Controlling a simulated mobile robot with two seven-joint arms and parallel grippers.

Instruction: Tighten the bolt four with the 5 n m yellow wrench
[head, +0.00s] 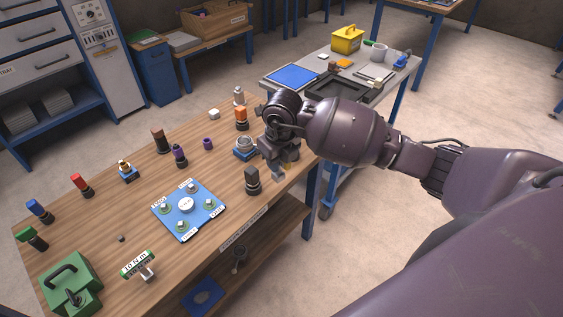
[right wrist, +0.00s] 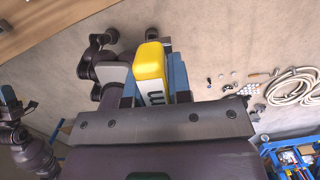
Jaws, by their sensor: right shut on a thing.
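My right gripper (head: 280,172) is over the right end of the wooden bench, shut on the yellow wrench. In the right wrist view the wrench's yellow block (right wrist: 151,72), with an "m" showing, sits between the fingers (right wrist: 152,88). Its lower part is hidden. The blue plate (head: 171,225) lies on the bench to the left, apart from the gripper. It has a round centre and a bolt near each corner, with small labels. I cannot read surely which bolt is four. A dark part at the left edge of the right wrist view may be my left gripper (right wrist: 10,101); its fingers are unclear.
A green "10 N m" wrench (head: 138,264) and a green toolbox (head: 72,281) stand at the bench's near left. A dark bit holder (head: 252,182) stands beside my right gripper. Several coloured holders line the back. A cart (head: 268,82) with trays stands behind.

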